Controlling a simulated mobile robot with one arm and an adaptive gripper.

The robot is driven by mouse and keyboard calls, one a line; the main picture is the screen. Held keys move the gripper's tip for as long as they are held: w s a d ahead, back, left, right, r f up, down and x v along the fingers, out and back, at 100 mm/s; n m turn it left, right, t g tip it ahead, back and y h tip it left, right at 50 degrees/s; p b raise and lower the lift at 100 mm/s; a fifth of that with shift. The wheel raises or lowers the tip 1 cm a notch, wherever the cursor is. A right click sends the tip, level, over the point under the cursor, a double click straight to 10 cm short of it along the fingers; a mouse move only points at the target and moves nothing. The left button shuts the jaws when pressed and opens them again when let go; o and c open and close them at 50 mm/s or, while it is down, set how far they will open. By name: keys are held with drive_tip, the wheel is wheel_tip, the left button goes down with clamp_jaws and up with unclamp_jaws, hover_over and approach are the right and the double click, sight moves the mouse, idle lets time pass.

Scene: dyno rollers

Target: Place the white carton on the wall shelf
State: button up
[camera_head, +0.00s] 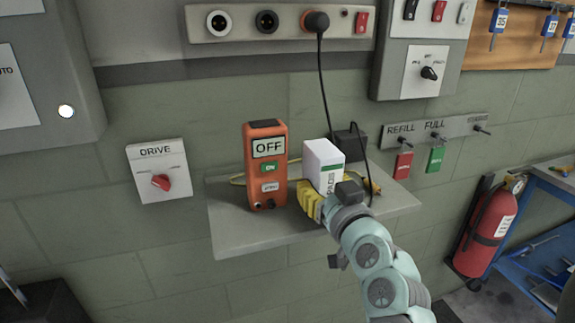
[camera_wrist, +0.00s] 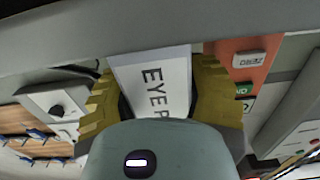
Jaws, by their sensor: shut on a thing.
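The white carton (camera_head: 323,165) has a green stripe and dark lettering, and it stands upright at the wall shelf. In the head view I cannot tell whether its base touches the shelf. The wall shelf (camera_head: 240,231) is a grey ledge on the green block wall. My gripper (camera_head: 313,199) has yellow fingers and is shut on the carton from the front. In the wrist view the carton (camera_wrist: 158,85) sits between both yellow fingers, its lettering partly hidden by my gripper's body.
An orange handheld device (camera_head: 266,165) reading OFF stands on the shelf just left of the carton. A black adapter (camera_head: 350,143) with a cable is behind the carton to the right. The shelf's right end (camera_head: 398,202) is bare. A fire extinguisher (camera_head: 489,228) hangs at the right.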

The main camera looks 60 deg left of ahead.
drive_tip(key=shift+s+f, duration=0.1)
drive_tip(key=shift+s, duration=0.05)
drive_tip(key=o, duration=1.2)
